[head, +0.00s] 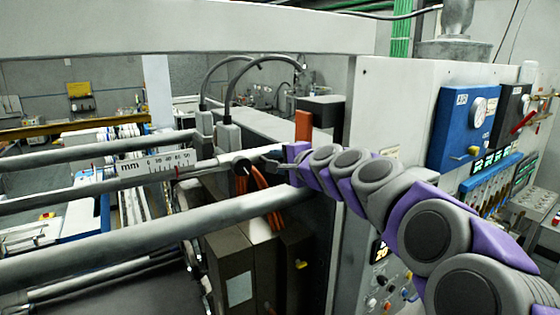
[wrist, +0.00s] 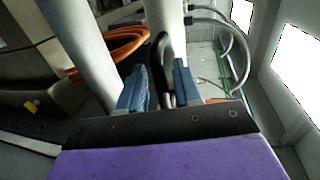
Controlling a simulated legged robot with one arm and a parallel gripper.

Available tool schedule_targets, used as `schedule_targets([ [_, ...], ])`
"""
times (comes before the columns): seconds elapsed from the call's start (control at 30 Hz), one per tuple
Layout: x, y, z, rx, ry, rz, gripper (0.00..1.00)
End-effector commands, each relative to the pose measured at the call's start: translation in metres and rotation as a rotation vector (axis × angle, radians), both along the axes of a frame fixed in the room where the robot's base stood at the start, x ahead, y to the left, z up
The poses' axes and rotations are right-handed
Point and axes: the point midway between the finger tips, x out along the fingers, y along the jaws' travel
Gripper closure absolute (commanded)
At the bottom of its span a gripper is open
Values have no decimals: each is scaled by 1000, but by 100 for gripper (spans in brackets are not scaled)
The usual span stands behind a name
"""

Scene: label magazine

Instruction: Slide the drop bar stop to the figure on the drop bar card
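The drop bar (head: 100,190) runs across the head view and carries a white mm scale (head: 155,163) with a thin red mark near its right end. A pale sleeve with a black knob (head: 241,167), apparently the stop, sits right of the scale. My gripper (head: 268,158) is just right of it. In the wrist view its two blue fingers (wrist: 160,88) stand apart, with a black curved piece showing between them. I cannot tell whether they touch it. A dark panel with pale digits, perhaps "20" (head: 380,251), possibly the card, is partly hidden behind my arm.
Thick grey rails (head: 150,228) run in front of and behind the bar. Orange cable (head: 262,188) hangs below the knob; it also shows in the wrist view (wrist: 115,48). Black hoses (head: 228,85) arch above. A grey cabinet (head: 385,95) with a blue box (head: 462,130) stands right.

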Motion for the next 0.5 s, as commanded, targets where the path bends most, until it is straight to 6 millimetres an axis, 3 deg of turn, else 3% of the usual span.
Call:
schedule_targets([
  [0.33,0,0,-1,-1,1,0,100],
  [0.5,0,0,-1,-1,2,1,100],
])
